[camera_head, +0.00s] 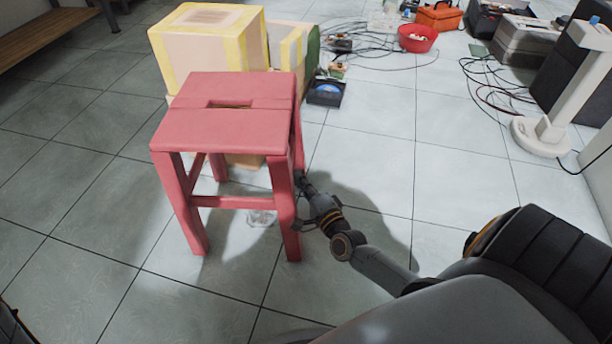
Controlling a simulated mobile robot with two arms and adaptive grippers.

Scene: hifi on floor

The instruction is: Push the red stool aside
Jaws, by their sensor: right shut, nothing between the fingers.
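The red stool (232,128) stands upright on the tiled floor, left of the picture's middle, with a slot in its seat. My right arm reaches in from the lower right. My right gripper (300,182) is shut and low beside the stool's right-hand legs. Its tip is at or very near these legs, partly hidden by them; I cannot tell if they touch. My left gripper is out of view.
Large yellow-edged boxes (205,45) stand right behind the stool. A small black box (326,92) lies right of them. Cables, a red basin (417,38) and a white stand (545,135) are farther back right. Floor left of the stool is clear.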

